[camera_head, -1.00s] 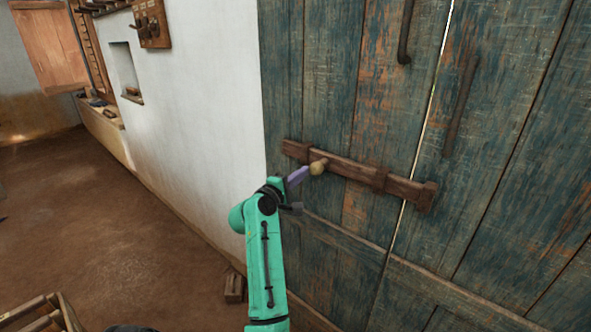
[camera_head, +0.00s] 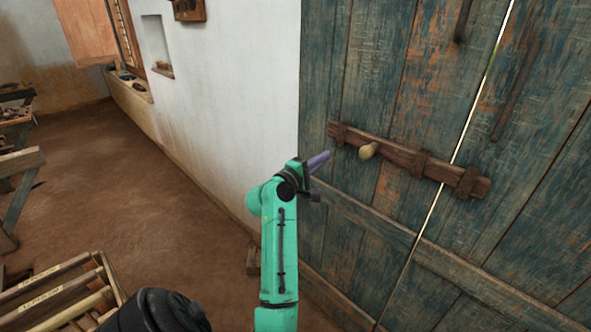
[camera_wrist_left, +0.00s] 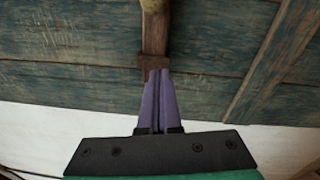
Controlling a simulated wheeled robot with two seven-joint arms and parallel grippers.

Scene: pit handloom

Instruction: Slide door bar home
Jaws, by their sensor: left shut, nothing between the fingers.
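The wooden door bar (camera_head: 395,156) lies across the blue-green plank doors (camera_head: 380,80). It spans the bright gap between the two doors, and its right end sits in the bracket (camera_head: 468,182) on the right door. A pale round knob (camera_head: 368,150) sticks out from the bar near its left part. My left gripper (camera_head: 328,156) is shut and empty, with its purple fingertips left of the knob and apart from it. In the left wrist view the shut fingers (camera_wrist_left: 158,75) point at the bar's end bracket (camera_wrist_left: 153,61), with the knob (camera_wrist_left: 154,5) at the top edge. My right gripper is not seen.
A white wall (camera_head: 230,90) stands left of the doors. A slatted wooden frame (camera_head: 60,293) stands at the lower left, and a small wooden block (camera_head: 253,262) lies at the wall's foot. The brown floor (camera_head: 130,180) between them is mostly open.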

